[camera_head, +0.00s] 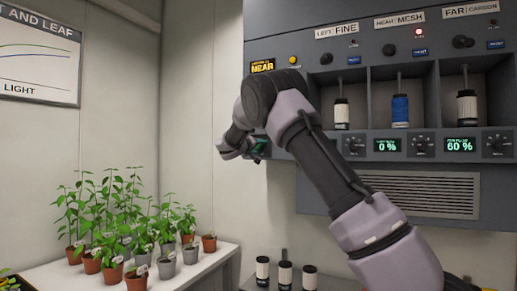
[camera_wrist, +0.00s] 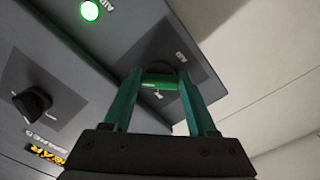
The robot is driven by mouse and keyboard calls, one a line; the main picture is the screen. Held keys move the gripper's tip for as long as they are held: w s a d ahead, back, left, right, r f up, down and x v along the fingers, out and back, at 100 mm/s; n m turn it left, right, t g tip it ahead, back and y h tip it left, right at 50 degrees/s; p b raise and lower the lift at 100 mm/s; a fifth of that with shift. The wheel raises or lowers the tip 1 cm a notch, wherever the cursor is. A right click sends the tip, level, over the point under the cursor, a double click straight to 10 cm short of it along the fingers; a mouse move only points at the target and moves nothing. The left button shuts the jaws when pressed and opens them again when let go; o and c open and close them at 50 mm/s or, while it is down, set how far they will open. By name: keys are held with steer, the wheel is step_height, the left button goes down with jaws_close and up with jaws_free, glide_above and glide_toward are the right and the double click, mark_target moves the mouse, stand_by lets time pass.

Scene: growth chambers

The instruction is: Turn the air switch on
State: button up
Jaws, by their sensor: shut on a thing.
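In the wrist view, my gripper (camera_wrist: 158,76) has its two green fingers on either side of the air switch (camera_wrist: 160,60), a dark round knob with a bright green bar on a dark plate marked AIR. The fingers are shut on it, and partly hide it. A round green lamp (camera_wrist: 89,11) beside the word AIR is lit on the same grey panel. In the head view, my gripper (camera_head: 257,147) is at the panel's lower left edge, and my wrist hides the switch there.
The grey panel (camera_head: 280,25) has three bays with cartridges, knobs and displays reading 0 % and 60 %. Another black knob (camera_wrist: 33,102) is near the switch. Potted plants (camera_head: 112,238) stand on a white bench at left. Black-and-white jars (camera_head: 285,273) stand below the panel.

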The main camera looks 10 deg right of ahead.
steer(key=shift+f, duration=0.15)
steer(key=o, duration=1.4)
steer(key=shift+c, duration=0.2)
steer(key=shift+s, duration=0.1)
steer(key=v, duration=1)
steer(key=shift+s+a, duration=0.2)
steer(key=shift+s, duration=0.05)
